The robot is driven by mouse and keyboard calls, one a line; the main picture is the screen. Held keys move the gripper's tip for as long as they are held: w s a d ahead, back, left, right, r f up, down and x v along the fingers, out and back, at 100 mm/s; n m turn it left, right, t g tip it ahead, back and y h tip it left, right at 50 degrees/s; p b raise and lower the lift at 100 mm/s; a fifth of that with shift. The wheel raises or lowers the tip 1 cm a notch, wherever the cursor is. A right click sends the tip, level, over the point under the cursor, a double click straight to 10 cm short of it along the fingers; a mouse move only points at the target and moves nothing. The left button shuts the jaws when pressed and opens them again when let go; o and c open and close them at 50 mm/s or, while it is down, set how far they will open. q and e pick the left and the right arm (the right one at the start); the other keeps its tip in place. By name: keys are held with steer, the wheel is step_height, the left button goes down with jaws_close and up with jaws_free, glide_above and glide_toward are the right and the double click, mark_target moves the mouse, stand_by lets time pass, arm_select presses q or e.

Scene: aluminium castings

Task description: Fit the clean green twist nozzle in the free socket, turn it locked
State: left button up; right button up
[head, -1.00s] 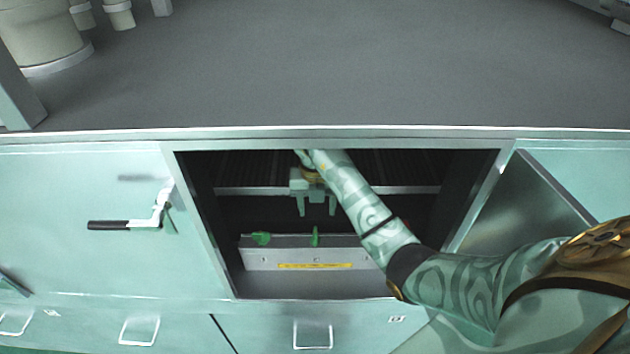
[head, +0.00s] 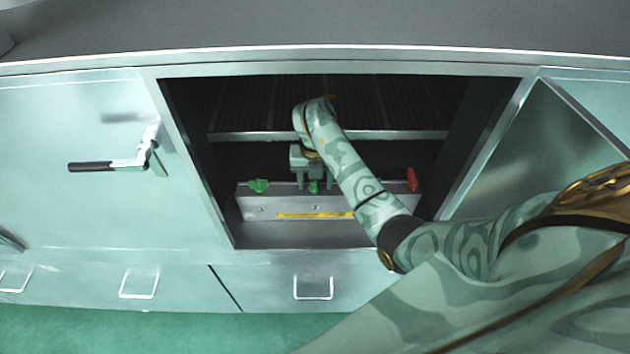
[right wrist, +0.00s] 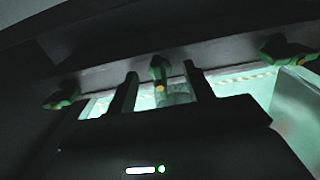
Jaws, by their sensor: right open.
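A grey manifold block (head: 245,205) with a yellow strip sits inside the open cabinet bay. A green twist nozzle (head: 314,187) stands upright on its top. My right gripper (head: 313,187) reaches in with open fingers pointing down, one on either side of this nozzle. In the right wrist view the nozzle (right wrist: 158,68) shows between the two fingers (right wrist: 160,70), with no clear grip. A red nozzle (head: 413,180) is at the right end. I cannot make out a free socket.
A metal rail (head: 250,136) crosses the bay above the block. My right arm hides part of the block. The bay's door (head: 550,150) stands open at right. A latch handle (head: 110,165) projects at left. The grey worktop (head: 320,25) lies above.

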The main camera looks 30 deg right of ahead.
steer(key=c, duration=1.1)
steer(key=shift+o, duration=0.2)
steer(key=m, duration=0.4)
steer(key=shift+a+f+b, duration=0.1)
steer(key=shift+a+b, duration=0.05)
steer(key=shift+b, duration=0.15)
steer(key=shift+m, duration=1.1)
steer(key=shift+d, duration=0.2)
